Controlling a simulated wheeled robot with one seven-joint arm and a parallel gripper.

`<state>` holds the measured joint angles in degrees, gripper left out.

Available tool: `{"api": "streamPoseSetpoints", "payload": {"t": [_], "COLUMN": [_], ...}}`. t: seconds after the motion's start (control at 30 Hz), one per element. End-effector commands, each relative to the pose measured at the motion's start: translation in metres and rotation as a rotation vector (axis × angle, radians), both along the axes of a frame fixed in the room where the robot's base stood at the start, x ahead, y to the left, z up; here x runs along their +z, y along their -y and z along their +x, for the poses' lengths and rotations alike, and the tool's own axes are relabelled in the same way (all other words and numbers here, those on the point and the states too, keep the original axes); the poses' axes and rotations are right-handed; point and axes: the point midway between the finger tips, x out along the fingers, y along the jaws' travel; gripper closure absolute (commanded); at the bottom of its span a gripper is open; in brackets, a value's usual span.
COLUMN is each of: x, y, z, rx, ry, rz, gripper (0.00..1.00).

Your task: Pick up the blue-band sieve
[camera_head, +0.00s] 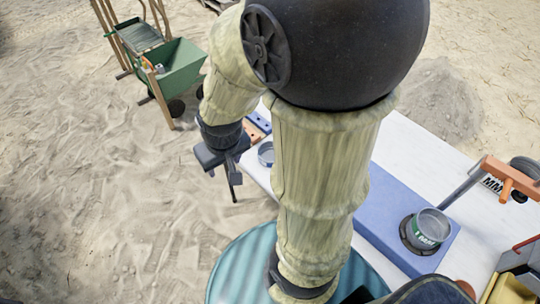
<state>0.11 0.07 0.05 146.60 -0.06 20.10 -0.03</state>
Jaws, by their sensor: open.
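A small round grey-blue sieve (266,154) stands on the white table, partly hidden behind my arm; its band looks bluish, but it is too small to be sure. My gripper (220,163) is open and empty, hanging left of this sieve, apart from it in the picture. A second round sieve (431,226) with a green band and a light label sits on a dark ring on the blue mat, at the right. My arm crosses the middle and hides much of the table.
The white table (410,148) carries the blue mat (385,200). Orange and blue pieces (257,128) lie near the gripper. An orange-headed tool (510,178) and a yellow tray (510,290) are at the right. A green wheelbarrow (180,65) stands on sand at the upper left.

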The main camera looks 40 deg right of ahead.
Motion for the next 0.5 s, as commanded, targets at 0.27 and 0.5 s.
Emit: {"api": "streamPoseSetpoints", "payload": {"t": [0.27,0.5], "x": [-0.01,-0.041], "y": [0.03,0.106], "z": [0.039,0.093], "rx": [0.017,0.036], "ry": [-0.059,-0.157], "rz": [-0.037,-0.053], "gripper": [0.0,0.0]}}
